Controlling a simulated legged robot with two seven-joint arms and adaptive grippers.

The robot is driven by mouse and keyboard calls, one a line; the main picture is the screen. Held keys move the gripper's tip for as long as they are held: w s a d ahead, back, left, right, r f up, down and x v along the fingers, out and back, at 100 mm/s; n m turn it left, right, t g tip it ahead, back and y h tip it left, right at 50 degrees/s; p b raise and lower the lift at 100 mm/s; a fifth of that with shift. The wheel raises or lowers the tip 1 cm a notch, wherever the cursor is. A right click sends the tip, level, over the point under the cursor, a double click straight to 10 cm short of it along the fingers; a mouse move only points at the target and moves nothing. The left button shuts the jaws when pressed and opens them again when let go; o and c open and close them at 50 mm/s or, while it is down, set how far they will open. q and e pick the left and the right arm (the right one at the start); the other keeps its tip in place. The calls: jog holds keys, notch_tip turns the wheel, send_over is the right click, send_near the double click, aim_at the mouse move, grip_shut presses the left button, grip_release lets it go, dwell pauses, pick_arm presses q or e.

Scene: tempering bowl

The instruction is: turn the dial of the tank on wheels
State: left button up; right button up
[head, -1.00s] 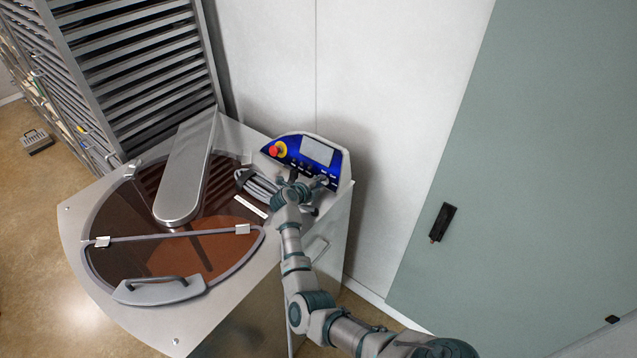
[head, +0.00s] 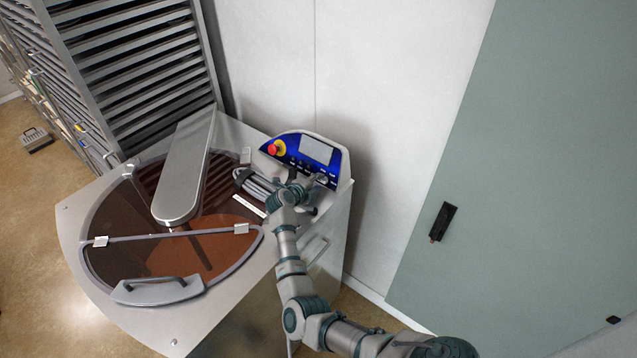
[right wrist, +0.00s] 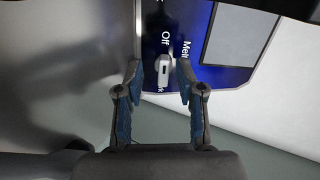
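The tank on wheels (head: 230,300) is a steel machine with a bowl of brown chocolate under a dark clear lid; its wheels are not in view. Its blue control panel (head: 284,163) is at the back right corner. In the right wrist view, a small white dial (right wrist: 163,72) stands on the panel below the word "Off". My right gripper (right wrist: 160,80) is open, with one fingertip on either side of the dial and gaps visible. In the head view my right gripper (head: 309,186) is at the panel's lower edge, where the arm partly hides it. My left gripper is not in view.
A red stop button (head: 273,147) on a yellow base and a grey screen (head: 316,150) are on the panel. A slatted metal rack (head: 140,70) stands behind left. A white wall (head: 390,110) is behind the panel, and a green door (head: 530,180) is at right.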

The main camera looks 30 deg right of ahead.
jog(key=v, duration=1)
jog(key=shift+s+a, duration=0.1)
jog(key=shift+a, duration=0.35)
jog(key=shift+d, duration=0.1)
jog(key=shift+d+f, duration=0.1)
jog(key=shift+d, duration=0.1)
